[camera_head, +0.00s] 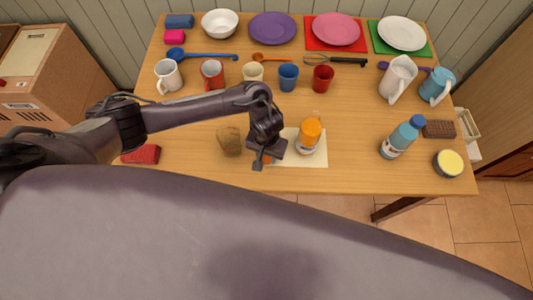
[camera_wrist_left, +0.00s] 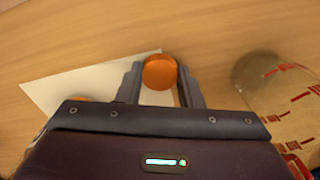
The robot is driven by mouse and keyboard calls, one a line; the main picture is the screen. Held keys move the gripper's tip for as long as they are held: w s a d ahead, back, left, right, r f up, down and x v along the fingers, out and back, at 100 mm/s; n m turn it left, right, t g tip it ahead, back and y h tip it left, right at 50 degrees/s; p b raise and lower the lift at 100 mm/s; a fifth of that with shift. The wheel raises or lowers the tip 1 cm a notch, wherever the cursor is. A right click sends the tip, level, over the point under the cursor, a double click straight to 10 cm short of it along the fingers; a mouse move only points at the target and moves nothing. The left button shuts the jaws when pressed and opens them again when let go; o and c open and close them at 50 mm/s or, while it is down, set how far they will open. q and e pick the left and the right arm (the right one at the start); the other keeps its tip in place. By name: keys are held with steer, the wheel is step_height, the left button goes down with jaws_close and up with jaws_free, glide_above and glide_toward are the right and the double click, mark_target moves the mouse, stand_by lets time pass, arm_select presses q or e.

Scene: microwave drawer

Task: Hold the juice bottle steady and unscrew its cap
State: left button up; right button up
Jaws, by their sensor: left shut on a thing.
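The juice bottle (camera_head: 310,131), orange with a white label, stands upright on a pale sheet. Its pale, narrow neck shows at the top with no cap on it. My left gripper (camera_head: 264,158) is beside the bottle, to its left and nearer the front edge. It is shut on a round orange cap, which shows between the two fingers in the left wrist view (camera_wrist_left: 160,72). In the head view only a small bit of the cap shows. A bit of orange, likely the bottle, shows at the housing's edge in the wrist view (camera_wrist_left: 80,98). My right gripper is not in view.
A clear jar (camera_head: 229,141) with red marks stands close left of the left gripper. The pale sheet (camera_head: 318,160) lies under the bottle. Mugs and cups stand behind. A blue bottle (camera_head: 402,138) and a yellow-topped tub (camera_head: 448,163) stand right, with bare table between.

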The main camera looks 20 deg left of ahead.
mark_target(266, 157)
arm_select(q)
steer(key=shift+f, duration=0.15)
steer(key=o, duration=1.1)
steer(key=shift+c, duration=0.2)
step_height(266, 157, up, 8)
steer(key=shift+f+p, duration=0.15)
steer(key=shift+p, duration=0.55)
step_height(266, 157, up, 5)
steer(key=p, duration=0.3)
steer(key=shift+f, duration=0.15)
